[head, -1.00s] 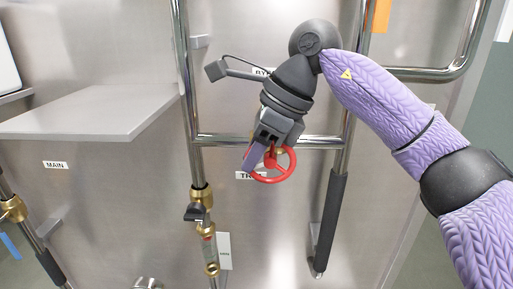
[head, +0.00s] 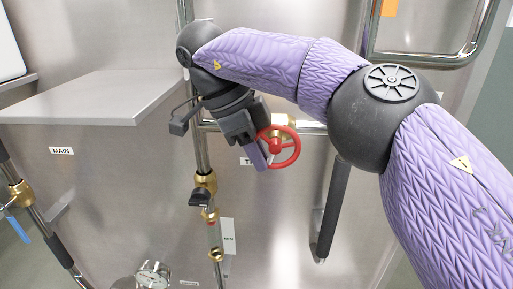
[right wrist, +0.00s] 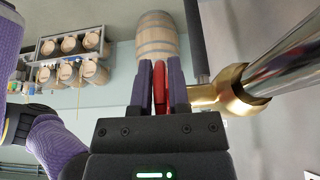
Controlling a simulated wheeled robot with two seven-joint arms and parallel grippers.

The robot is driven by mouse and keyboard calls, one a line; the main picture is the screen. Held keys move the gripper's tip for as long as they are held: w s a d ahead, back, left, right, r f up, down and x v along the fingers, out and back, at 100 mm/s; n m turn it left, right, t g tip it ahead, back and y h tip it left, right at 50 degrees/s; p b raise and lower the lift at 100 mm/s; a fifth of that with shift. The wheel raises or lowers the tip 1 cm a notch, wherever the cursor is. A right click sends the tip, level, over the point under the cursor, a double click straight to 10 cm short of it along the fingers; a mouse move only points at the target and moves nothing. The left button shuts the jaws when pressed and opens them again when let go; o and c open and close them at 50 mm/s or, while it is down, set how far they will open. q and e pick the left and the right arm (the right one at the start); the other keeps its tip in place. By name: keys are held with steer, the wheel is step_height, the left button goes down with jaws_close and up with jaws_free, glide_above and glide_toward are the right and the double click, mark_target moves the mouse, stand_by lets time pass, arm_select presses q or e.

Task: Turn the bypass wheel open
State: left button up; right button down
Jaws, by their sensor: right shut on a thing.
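The red wheel (head: 278,147) sits on a brass fitting (head: 285,121) on a horizontal steel pipe in the head view. My right gripper (head: 262,157) is at the wheel's left side, with its purple fingers shut on the rim. In the right wrist view the red rim (right wrist: 160,85) is between the two purple fingers (right wrist: 160,95), with the brass valve body (right wrist: 232,93) to the right. The wheel's label is mostly hidden by my gripper and the wheel. My left gripper is not in view.
A steel shelf (head: 95,97) juts out at the left. A gauge (head: 153,275) is at the bottom, and a blue lever (head: 18,229) at far left.

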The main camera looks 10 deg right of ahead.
steer(key=shift+d+f+h, duration=0.1)
steer(key=shift+f+h, duration=0.2)
steer(key=shift+h, duration=0.7)
steer(key=shift+g, duration=0.3)
steer(key=c, duration=0.6)
jaws_free()
